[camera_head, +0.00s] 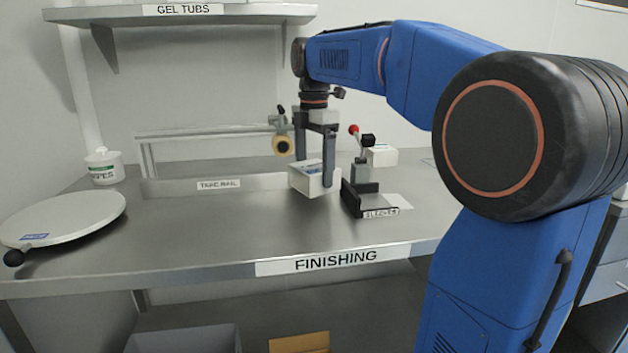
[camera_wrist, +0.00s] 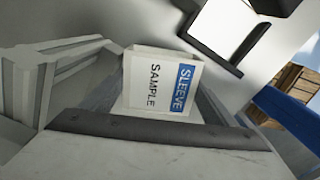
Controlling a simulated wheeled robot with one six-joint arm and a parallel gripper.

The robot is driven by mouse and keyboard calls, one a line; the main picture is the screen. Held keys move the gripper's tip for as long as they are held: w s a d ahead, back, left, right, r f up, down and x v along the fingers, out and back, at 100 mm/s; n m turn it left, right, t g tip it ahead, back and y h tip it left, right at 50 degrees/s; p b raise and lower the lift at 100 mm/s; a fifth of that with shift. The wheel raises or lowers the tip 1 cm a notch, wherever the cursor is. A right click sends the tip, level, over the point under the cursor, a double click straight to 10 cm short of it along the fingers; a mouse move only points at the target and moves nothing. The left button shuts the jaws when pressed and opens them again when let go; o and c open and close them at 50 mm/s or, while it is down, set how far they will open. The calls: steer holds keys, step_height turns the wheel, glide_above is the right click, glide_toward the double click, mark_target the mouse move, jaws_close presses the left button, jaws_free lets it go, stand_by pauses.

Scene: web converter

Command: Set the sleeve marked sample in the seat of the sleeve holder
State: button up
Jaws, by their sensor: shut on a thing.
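The sample sleeve (camera_head: 305,180) is a small white box. In the wrist view the sleeve (camera_wrist: 150,85) shows a blue SLEEVE band and the word SAMPLE. My gripper (camera_head: 318,174) points down and is shut on it, with a finger across its near right side. The sleeve is over the metal bench, left of the holder; I cannot tell whether it touches the bench. The sleeve holder (camera_head: 364,205) is a dark angled fixture with a pale plate, a front label and a red-knobbed lever (camera_head: 354,130). Part of the holder (camera_wrist: 238,60) shows at the upper right of the wrist view.
Another white box (camera_head: 382,156) stands behind the holder. A tape-rail (camera_head: 218,185) and a tape roll on a stand (camera_head: 282,146) are behind the sleeve. A round white plate (camera_head: 62,216) and a wipes tub (camera_head: 104,167) are at left. The bench front is clear.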

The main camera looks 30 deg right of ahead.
steer(key=shift+s+f, duration=0.1)
steer(key=shift+f, duration=1.45)
steer(key=o, duration=1.1)
steer(key=shift+f, duration=0.1)
